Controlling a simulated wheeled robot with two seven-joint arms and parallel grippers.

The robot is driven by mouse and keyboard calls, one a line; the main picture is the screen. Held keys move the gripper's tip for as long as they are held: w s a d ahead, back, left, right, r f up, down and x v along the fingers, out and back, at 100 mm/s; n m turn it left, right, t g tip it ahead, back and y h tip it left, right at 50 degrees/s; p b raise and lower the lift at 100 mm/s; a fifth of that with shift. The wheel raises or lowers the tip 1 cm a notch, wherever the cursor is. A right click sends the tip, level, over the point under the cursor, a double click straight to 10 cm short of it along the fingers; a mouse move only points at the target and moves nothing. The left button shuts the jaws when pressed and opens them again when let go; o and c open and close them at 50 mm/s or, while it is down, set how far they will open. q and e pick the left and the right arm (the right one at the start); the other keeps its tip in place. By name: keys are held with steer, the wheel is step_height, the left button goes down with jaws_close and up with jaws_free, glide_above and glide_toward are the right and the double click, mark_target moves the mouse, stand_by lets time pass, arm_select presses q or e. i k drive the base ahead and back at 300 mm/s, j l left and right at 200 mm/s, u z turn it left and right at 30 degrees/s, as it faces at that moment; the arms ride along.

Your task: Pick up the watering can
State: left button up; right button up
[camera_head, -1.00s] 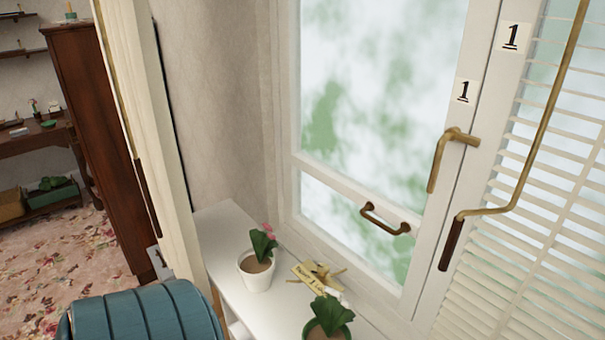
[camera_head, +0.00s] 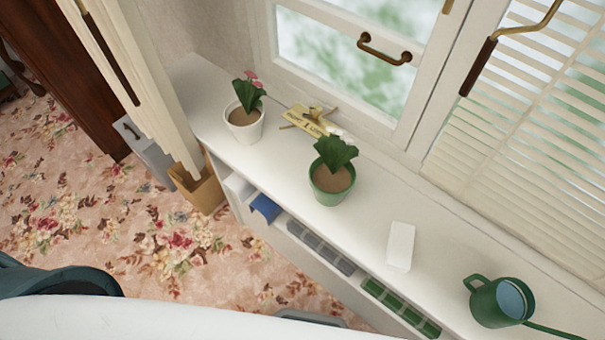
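A green watering can (camera_head: 490,304) stands on the white window shelf at the lower right. Its handle is on its left side and its spout points to the lower right, partly cut by the picture's edge. The open top shows a pale blue inside. Neither of my grippers shows in the view, so nothing is seen touching the can.
The white shelf (camera_head: 291,176) also bears a white flower pot (camera_head: 243,128), a green flower pot (camera_head: 330,191), a yellow tag (camera_head: 308,121) and a white box (camera_head: 400,246). Blinds (camera_head: 535,140) hang behind the can. Flowered carpet (camera_head: 100,220) lies to the left.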

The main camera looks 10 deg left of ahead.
mark_target(504, 301)
steer(key=k+z, duration=0.1)
steer(key=z, duration=0.4)
steer(key=l+z, duration=0.15)
steer(key=z, duration=0.35)
steer(key=k+l+z, duration=0.1)
steer(key=z, duration=0.4)
